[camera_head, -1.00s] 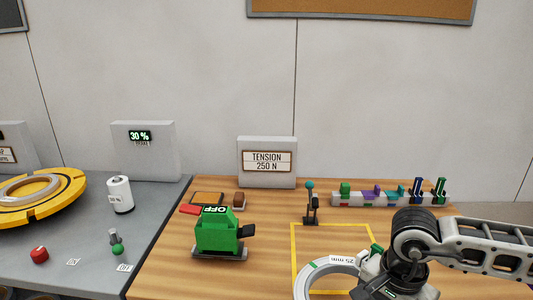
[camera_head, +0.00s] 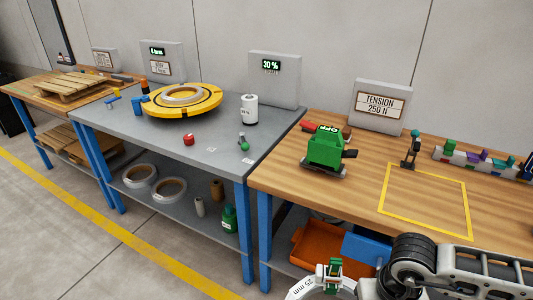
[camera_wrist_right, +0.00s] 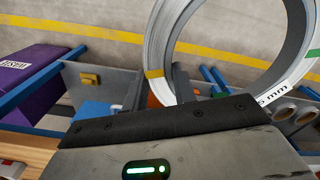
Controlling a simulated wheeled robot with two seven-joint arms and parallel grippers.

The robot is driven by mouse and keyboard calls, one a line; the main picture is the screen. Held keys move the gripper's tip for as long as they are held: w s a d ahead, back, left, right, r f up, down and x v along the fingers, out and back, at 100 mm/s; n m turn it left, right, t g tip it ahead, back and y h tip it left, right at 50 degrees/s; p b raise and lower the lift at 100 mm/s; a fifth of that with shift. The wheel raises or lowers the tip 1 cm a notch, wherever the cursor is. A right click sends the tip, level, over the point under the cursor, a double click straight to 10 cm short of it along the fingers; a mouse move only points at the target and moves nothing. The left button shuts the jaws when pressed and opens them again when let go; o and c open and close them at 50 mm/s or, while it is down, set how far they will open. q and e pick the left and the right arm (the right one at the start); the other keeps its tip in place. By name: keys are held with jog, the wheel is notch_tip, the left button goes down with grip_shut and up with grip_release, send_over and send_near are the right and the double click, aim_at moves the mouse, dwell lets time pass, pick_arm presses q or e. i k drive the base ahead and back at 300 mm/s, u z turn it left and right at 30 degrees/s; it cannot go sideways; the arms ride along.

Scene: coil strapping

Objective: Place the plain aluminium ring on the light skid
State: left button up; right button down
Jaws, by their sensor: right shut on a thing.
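A silver-grey ring (camera_head: 300,289) with a "25 mm" label is held in my right gripper (camera_head: 358,288) at the bottom edge of the head view, partly cut off. In the right wrist view the ring (camera_wrist_right: 167,50) stands up past the dark jaw (camera_wrist_right: 180,95), with a yellow band and a green band on it. The gripper is shut on its rim. A pale wooden skid (camera_head: 75,86) lies on the far-left wooden table; a browner skid (camera_head: 85,143) is on the shelf below. My left gripper is not in view.
The grey table (camera_head: 215,140) carries a yellow turntable (camera_head: 160,112) with another ring (camera_head: 183,95), a white cylinder (camera_head: 250,109) and a red knob (camera_head: 188,139). A green strapping tool (camera_head: 325,148) stands on the near wooden table. The yellow-outlined square (camera_head: 425,200) is empty.

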aim_at(69, 81)
jog(key=u, duration=0.25)
jog(key=k, duration=0.35)
jog(key=u, duration=1.45)
jog(key=i, duration=1.35)
jog(key=u, duration=0.95)
jog(key=i, duration=3.25)
jog(key=z, duration=0.85)
jog(key=i, duration=1)
jog(key=z, duration=0.85)
